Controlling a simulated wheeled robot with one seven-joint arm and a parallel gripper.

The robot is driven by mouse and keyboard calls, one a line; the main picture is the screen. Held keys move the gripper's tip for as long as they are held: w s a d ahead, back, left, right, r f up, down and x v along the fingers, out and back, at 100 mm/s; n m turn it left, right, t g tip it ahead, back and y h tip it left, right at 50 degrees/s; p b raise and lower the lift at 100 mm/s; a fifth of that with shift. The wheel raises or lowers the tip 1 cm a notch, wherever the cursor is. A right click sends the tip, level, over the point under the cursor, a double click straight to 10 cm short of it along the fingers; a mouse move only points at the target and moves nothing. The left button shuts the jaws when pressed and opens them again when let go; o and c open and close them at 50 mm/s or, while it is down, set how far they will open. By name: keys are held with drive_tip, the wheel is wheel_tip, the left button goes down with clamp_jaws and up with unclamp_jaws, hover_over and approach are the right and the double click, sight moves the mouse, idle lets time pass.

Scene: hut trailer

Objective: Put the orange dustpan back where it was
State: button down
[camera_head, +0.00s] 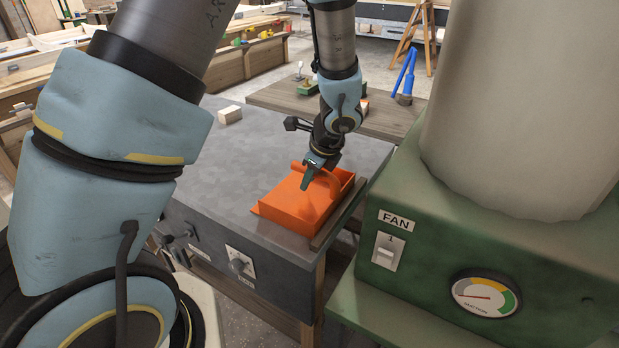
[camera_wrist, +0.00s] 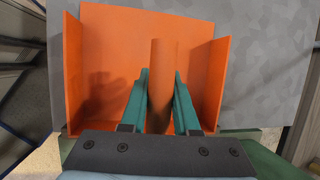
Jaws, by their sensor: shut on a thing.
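The orange dustpan (camera_head: 299,210) is at the front right corner of the grey-topped bench, close to its right edge. In the head view it looks to be on or just above the surface; I cannot tell which. My gripper (camera_head: 308,183) comes down over it from above. In the wrist view the dustpan (camera_wrist: 105,75) opens away from me, with a side wall at left and right. Its round handle (camera_wrist: 162,85) lies between the two green fingers of my gripper (camera_wrist: 162,85), which are shut on it. The handle's near end is partly hidden by the gripper.
The grey bench top (camera_head: 210,165) is mostly clear, with a small pale block (camera_head: 229,115) at the back. A green machine with a fan switch (camera_head: 387,252) and gauge (camera_head: 486,294) stands close at right. A wooden table (camera_head: 390,120) behind holds a blue-handled tool (camera_head: 406,75).

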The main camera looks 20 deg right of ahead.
drive_tip(key=shift+f, duration=0.15)
drive_tip(key=c, duration=0.7)
unclamp_jaws()
drive_tip(key=shift+o, duration=0.2)
drive_tip(key=v, duration=1.2)
drive_tip(key=a+n+g+h, duration=0.1)
drive_tip(key=a+n+g, duration=0.2)
drive_tip(key=a+n, duration=2.3)
drive_tip(key=a, duration=0.3)
drive_tip(key=shift+a+r+n+h, duration=0.25)
drive_tip(key=shift+r+n+h, duration=0.05)
drive_tip(key=shift+n, duration=0.1)
drive_tip(key=shift+w, duration=0.15)
